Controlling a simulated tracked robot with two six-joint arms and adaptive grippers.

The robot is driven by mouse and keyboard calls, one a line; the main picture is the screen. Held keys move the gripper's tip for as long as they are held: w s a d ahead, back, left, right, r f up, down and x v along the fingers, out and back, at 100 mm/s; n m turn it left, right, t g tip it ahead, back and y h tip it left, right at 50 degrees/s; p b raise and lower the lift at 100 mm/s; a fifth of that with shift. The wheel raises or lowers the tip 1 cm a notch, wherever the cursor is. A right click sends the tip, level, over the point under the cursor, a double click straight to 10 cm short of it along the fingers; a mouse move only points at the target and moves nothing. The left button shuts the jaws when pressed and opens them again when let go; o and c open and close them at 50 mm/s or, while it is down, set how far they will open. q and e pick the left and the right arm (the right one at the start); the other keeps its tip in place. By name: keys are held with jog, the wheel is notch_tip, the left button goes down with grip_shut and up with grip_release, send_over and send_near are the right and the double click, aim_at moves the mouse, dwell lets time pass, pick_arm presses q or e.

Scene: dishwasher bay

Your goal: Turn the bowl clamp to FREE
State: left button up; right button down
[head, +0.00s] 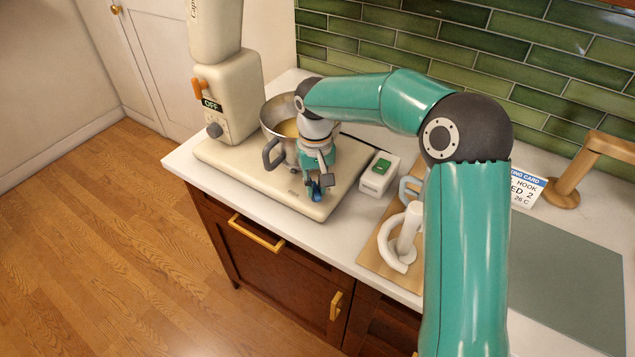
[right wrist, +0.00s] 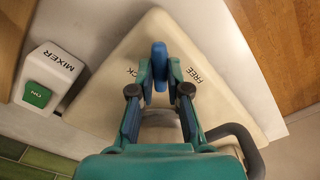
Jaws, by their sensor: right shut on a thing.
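The bowl clamp is a blue lever (head: 315,192) at the front of the cream mixer base (head: 225,158). In the right wrist view the lever (right wrist: 159,62) stands between the FREE label (right wrist: 194,75) and a partly hidden label ending in "CK" (right wrist: 133,76). My right gripper (head: 319,180) reaches down over the base, and its fingers (right wrist: 161,75) are closed around the lever. The steel bowl (head: 279,117) with yellow contents and a grey handle stands on the base behind the gripper, partly hidden by my arm. My left gripper is not in view.
The mixer head and column (head: 228,85) stand left of the bowl, with an OFF display. A MIXER switch box (head: 380,174) with a green ON button is close right of the base. A wooden board (head: 378,250) with a white attachment (head: 404,240) lies farther right.

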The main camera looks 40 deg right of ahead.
aim_at(315, 188)
jog(key=n, duration=0.4)
jog(key=shift+w+r+n, duration=0.15)
jog(key=shift+n, duration=0.15)
jog(key=shift+n+p, duration=0.35)
jog(key=shift+n, duration=1.45)
jog(key=c, duration=1.1)
grip_release()
jog(key=shift+c, duration=0.2)
notch_tip(315, 188, up, 12)
